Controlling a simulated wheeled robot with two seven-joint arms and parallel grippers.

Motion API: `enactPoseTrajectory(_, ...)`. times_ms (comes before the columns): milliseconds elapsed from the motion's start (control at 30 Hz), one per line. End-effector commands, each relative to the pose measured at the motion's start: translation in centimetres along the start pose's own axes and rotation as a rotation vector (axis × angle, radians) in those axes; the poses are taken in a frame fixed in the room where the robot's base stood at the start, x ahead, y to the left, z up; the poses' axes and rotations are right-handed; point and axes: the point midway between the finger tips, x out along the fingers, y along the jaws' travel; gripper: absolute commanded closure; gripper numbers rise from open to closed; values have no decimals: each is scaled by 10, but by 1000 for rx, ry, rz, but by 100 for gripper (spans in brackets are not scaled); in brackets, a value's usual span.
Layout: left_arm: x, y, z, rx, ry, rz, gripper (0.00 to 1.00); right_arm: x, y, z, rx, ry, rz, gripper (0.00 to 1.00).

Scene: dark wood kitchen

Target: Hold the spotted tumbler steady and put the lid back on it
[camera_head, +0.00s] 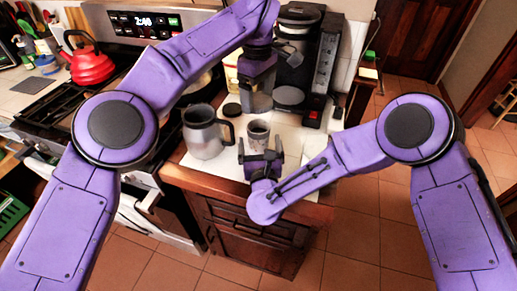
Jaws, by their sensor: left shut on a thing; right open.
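The spotted tumbler (258,132) stands upright on the light counter top, with a dark top. My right gripper (262,157) is open, just in front of the tumbler, with its dark fingers pointing toward it. I cannot tell whether they touch it. My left gripper (260,86) is higher, in front of the coffee maker and behind the tumbler. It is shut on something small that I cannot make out. A dark round disc (232,110) lies on the counter behind and left of the tumbler; I cannot tell whether it is a lid.
A steel jug (206,133) with a dark handle stands just left of the tumbler. A black coffee maker (300,60) stands at the back right of the counter. A stove with a red kettle (90,62) is at left. The counter's wooden front edge (225,188) is close.

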Motion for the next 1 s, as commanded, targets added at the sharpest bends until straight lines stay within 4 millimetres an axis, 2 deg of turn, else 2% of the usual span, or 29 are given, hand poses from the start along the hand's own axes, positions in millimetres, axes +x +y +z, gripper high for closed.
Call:
enactPoseTrajectory(100,0,0,0,0,0,0,47,23,0,0,1,-2,-2,3)
enactPoseTrajectory(300,0,0,0,0,0,0,47,50,0,0,1,-1,-1,3)
enactPoseTrajectory(433,0,0,0,0,0,0,47,57,0,0,0,1,0,3)
enactPoseTrajectory(700,0,0,0,0,0,0,47,58,0,0,0,1,0,3)
enactPoseTrajectory(933,0,0,0,0,0,0,47,58,0,0,0,0,0,77)
enactPoseTrajectory(967,0,0,0,0,0,0,47,58,0,0,0,0,0,83)
enactPoseTrajectory(1000,1,0,0,0,0,0,47,58,0,0,0,0,0,83)
